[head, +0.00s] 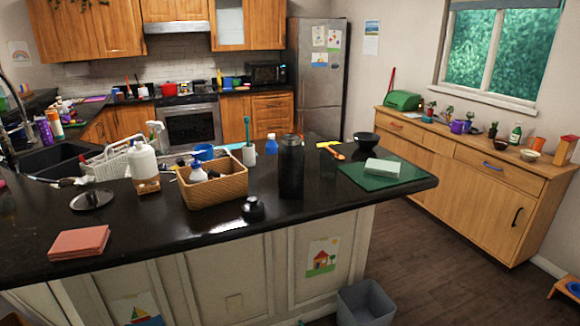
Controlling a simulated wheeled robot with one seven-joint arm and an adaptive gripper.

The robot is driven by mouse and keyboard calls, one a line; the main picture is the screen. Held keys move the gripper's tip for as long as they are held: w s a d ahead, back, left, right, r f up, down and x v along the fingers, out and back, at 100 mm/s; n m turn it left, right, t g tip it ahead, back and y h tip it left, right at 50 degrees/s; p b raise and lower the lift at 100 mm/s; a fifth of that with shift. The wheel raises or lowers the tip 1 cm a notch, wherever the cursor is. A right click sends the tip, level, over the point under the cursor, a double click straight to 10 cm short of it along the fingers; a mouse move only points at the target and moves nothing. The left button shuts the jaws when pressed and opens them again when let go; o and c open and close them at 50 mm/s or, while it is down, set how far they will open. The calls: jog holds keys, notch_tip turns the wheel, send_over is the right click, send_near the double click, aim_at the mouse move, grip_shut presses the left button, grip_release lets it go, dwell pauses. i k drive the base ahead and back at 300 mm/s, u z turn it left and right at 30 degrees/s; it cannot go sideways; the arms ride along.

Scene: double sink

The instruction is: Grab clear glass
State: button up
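No clear glass can be made out with certainty in the head view. A tall dark cylinder (291,168), which looks like a bottle or tumbler, stands upright on the black counter (330,205); I cannot tell whether it is see-through. A small black round piece (252,207) lies in front of it. My gripper is not in view.
A wicker basket (215,190) with bottles, a soap bottle (144,167) and a white dish rack (110,157) stand to the left, near the dark sink (60,158). A green board (383,176) with a pale sponge (382,166) lies right. Pink cloths (79,242) lie front left.

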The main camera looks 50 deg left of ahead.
aim_at(329, 157)
jog(key=u, duration=1.6)
